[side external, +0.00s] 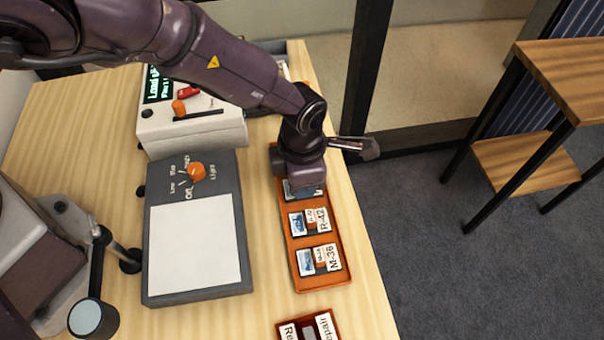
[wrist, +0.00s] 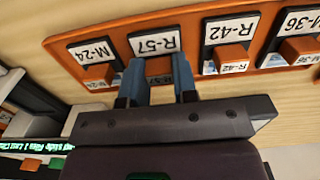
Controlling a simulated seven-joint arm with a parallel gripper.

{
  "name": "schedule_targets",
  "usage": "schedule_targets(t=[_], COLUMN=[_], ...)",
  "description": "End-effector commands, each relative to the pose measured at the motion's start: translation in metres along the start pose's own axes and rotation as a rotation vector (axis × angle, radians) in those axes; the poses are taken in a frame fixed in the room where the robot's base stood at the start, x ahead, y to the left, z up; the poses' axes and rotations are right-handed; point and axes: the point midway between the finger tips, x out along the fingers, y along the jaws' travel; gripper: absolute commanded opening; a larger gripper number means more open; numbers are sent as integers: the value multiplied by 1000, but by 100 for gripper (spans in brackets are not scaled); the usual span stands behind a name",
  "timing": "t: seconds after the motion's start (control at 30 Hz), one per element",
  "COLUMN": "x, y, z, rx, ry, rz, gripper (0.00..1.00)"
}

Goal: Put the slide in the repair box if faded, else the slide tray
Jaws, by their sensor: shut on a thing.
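The orange slide tray (side external: 337,274) runs along the table's right side; in the wrist view it has plates marked M-24, R-57 (wrist: 156,43), R-42 and M-36. My gripper (wrist: 158,88) is down at the R-57 place, its two blue fingers shut on a slide there. The held slide is mostly hidden by the fingers and the gripper body, so its picture cannot be judged. In the side view my gripper (side external: 303,190) covers the tray's far part. The repair box (side external: 326,322), reddish with a "Repair" label, is cut off at the bottom edge.
A grey light panel (side external: 195,245) with a white surface and an orange dial (side external: 197,172) lies left of the tray. A white device (side external: 190,128) with a green-lettered screen stands behind it. A jointed stand (side external: 122,250) is at left. The table's edge is close right of the tray.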

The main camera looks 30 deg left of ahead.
Motion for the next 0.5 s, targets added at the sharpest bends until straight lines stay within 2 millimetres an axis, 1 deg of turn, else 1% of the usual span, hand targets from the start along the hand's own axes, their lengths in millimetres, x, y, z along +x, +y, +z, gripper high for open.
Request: schedule_targets(t=[0.3,0.33,0.43,0.47,0.5], x=[0,0,0,0,0], y=[0,0,0,0,0], z=[0,0,0,0,0], rx=[0,0,0,0,0], ry=[0,0,0,0,0], rz=[0,0,0,0,0], gripper=[4,29,52,57,57])
